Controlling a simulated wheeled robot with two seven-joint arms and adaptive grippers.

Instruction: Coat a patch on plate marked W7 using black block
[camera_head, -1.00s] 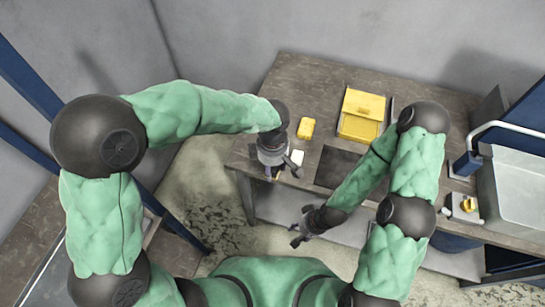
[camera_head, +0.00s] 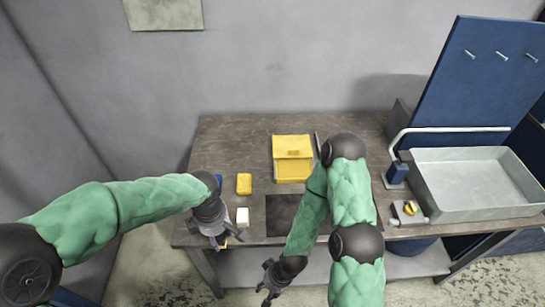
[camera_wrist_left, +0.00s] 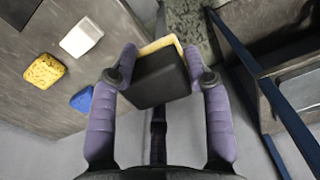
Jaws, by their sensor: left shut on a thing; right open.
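My left gripper (camera_head: 218,240) is at the table's left front edge. In the left wrist view its purple fingers (camera_wrist_left: 160,72) are shut on a black block (camera_wrist_left: 160,80), which has a pale yellow strip along its far edge. The block is mostly hidden in the head view. My right gripper (camera_head: 268,285) is open and empty, in front of the table and below its edge. A dark flat panel (camera_head: 281,212) lies on the table, partly covered by my right arm. No W7 marking is readable, so I cannot tell which plate bears it.
A white block (camera_head: 242,217) and a yellow sponge (camera_head: 244,184) are close to my left gripper. A blue piece (camera_wrist_left: 82,99) lies beside them. A yellow box (camera_head: 292,165) stands further back. A grey basin (camera_head: 470,185) and a blue pegboard (camera_head: 500,75) are at the right.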

